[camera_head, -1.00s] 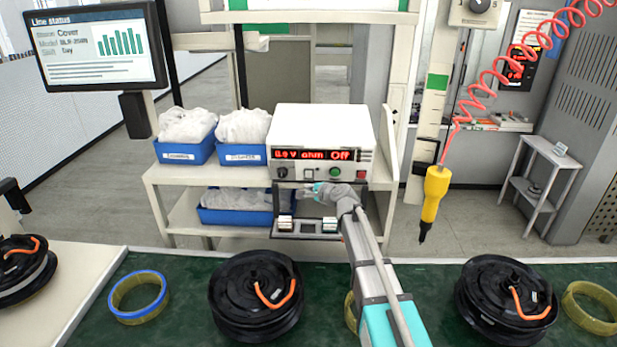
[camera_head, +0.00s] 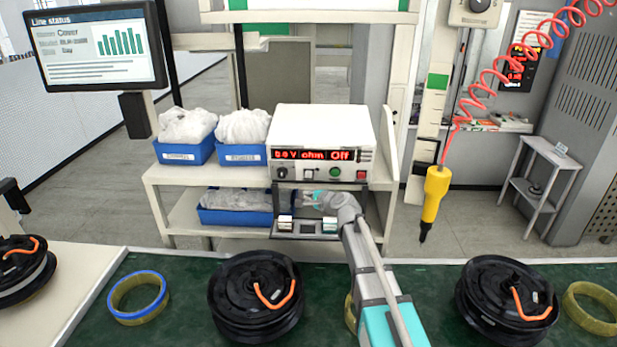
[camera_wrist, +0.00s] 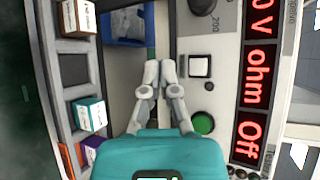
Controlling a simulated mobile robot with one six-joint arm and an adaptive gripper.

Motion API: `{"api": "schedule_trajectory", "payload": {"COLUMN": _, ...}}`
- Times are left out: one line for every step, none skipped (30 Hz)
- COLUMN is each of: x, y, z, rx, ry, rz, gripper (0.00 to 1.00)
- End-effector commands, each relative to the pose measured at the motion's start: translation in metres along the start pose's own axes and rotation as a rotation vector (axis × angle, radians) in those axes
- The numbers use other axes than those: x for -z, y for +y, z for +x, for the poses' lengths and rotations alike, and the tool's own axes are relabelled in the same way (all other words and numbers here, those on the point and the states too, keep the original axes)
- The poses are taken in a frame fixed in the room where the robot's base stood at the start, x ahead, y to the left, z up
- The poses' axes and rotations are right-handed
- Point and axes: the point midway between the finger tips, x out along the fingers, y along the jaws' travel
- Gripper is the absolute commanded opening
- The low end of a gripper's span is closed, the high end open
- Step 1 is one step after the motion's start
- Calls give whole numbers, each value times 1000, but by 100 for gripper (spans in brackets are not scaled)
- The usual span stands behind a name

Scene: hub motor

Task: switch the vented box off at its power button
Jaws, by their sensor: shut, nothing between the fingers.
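A white box (camera_head: 323,121) with a red lit display (camera_head: 315,155) reading "V ohm Off" stands on the shelf unit. Its front has a black knob (camera_head: 282,173), a white square switch (camera_head: 308,174), a green round button (camera_head: 335,173) and a red button (camera_head: 361,175). I see no vents on its visible faces. My gripper (camera_head: 312,199) is just below the box front. In the wrist view my gripper (camera_wrist: 160,66) is shut and empty, its fingertips left of the white switch (camera_wrist: 200,67) and apart from it. The green button (camera_wrist: 203,123) also shows there; the red button does not.
A rack (camera_head: 306,236) with small cartons sits below the box. Blue bins (camera_head: 240,153) stand to its left. A yellow screwdriver (camera_head: 433,195) hangs from a red coil at right. Hub motors (camera_head: 255,295) lie on the green bench. A grey louvred cabinet (camera_head: 590,95) stands far right.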

Motion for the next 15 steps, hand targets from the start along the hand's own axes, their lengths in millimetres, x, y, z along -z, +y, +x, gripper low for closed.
{"api": "schedule_trajectory", "payload": {"x": -3, "y": 3, "z": -4, "rx": 0, "ry": 0, "rz": 0, "gripper": 0}}
{"api": "schedule_trajectory", "payload": {"x": -4, "y": 4, "z": -6, "rx": 0, "ry": 0, "rz": 0, "gripper": 0}}
{"api": "schedule_trajectory", "payload": {"x": -5, "y": 6, "z": -7, "rx": 0, "ry": 0, "rz": 0, "gripper": 0}}
{"api": "schedule_trajectory", "payload": {"x": -6, "y": 7, "z": -9, "rx": 0, "ry": 0, "rz": 0, "gripper": 0}}
{"api": "schedule_trajectory", "payload": {"x": -7, "y": 8, "z": -10, "rx": 0, "ry": 0, "rz": 0, "gripper": 0}}
{"api": "schedule_trajectory", "payload": {"x": -9, "y": 9, "z": -12, "rx": 0, "ry": 0, "rz": 0, "gripper": 0}}
{"api": "schedule_trajectory", "payload": {"x": -10, "y": 10, "z": -14, "rx": 0, "ry": 0, "rz": 0, "gripper": 0}}
{"api": "schedule_trajectory", "payload": {"x": -11, "y": 11, "z": -15, "rx": 0, "ry": 0, "rz": 0, "gripper": 0}}
{"api": "schedule_trajectory", "payload": {"x": -12, "y": 13, "z": -17, "rx": 0, "ry": 0, "rz": 0, "gripper": 0}}
{"api": "schedule_trajectory", "payload": {"x": -13, "y": 14, "z": -19, "rx": 0, "ry": 0, "rz": 0, "gripper": 0}}
{"api": "schedule_trajectory", "payload": {"x": -14, "y": 15, "z": -20, "rx": 0, "ry": 0, "rz": 0, "gripper": 0}}
{"api": "schedule_trajectory", "payload": {"x": -16, "y": 16, "z": -22, "rx": 0, "ry": 0, "rz": 0, "gripper": 0}}
{"api": "schedule_trajectory", "payload": {"x": -17, "y": 17, "z": -24, "rx": 0, "ry": 0, "rz": 0, "gripper": 0}}
{"api": "schedule_trajectory", "payload": {"x": -18, "y": 18, "z": -25, "rx": 0, "ry": 0, "rz": 0, "gripper": 0}}
{"api": "schedule_trajectory", "payload": {"x": -20, "y": 20, "z": -27, "rx": 0, "ry": 0, "rz": 0, "gripper": 0}}
